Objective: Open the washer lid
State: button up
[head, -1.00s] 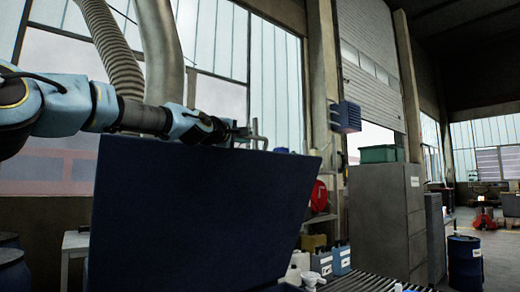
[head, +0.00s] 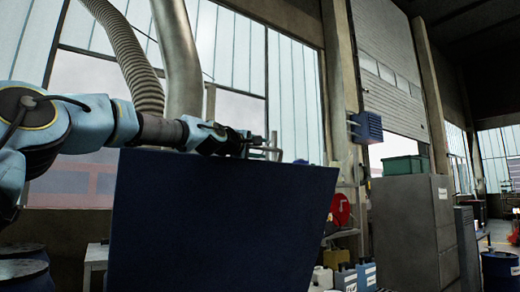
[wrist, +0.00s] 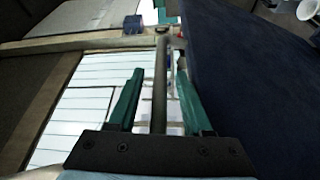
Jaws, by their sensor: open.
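The washer lid (head: 220,225) is a large dark blue panel standing steeply raised in the head view. It also fills the right of the wrist view (wrist: 255,75). My gripper (head: 268,147) is at the lid's top edge, on its far side. In the wrist view my gripper (wrist: 158,95) has its two teal fingers apart. A grey handle bar (wrist: 160,85) runs between them, beside the lid. I see a gap on each side of the bar, so the fingers do not appear to clamp it. The washer's tub is hidden behind the lid in the head view.
Blue drums (head: 25,270) stand at the lower left. Containers (head: 345,277) and a red reel (head: 340,209) are right of the lid. A grey cabinet (head: 415,230) stands further right. A ribbed hose (head: 135,60) hangs behind my arm.

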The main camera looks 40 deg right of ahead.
jog(key=shift+s+a+f+b, duration=0.1)
jog(key=shift+a+b, duration=0.35)
jog(key=b+v, duration=0.9)
jog(key=b, duration=0.1)
jog(key=shift+s+a+b, duration=0.15)
jog(key=shift+a+b, duration=0.25)
